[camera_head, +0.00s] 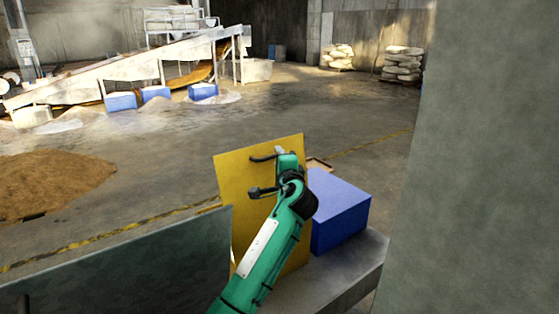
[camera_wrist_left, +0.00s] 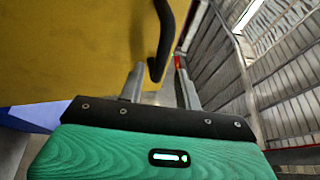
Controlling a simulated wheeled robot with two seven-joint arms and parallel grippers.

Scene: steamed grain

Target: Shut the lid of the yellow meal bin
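The yellow lid (camera_head: 232,180) stands raised and nearly upright in the head view, with a black handle (camera_head: 262,158) near its top. The yellow panel fills the upper left of the left wrist view (camera_wrist_left: 70,50). My left gripper (camera_head: 281,152) is in front of the lid's upper right part. In the left wrist view my left gripper (camera_wrist_left: 160,70) is open, and the lower end of the black handle (camera_wrist_left: 165,35) shows between its fingers; I cannot tell whether they touch. My arm hides part of the panel, and I cannot make out the bin body. My right gripper is not in view.
A blue box (camera_head: 340,208) stands right of the lid on a grey ledge (camera_head: 345,270). A grey panel (camera_head: 130,262) is at lower left, and a grey wall (camera_head: 485,150) fills the right. Beyond lie open floor, a grain heap (camera_head: 50,182) and a sloping machine (camera_head: 130,68).

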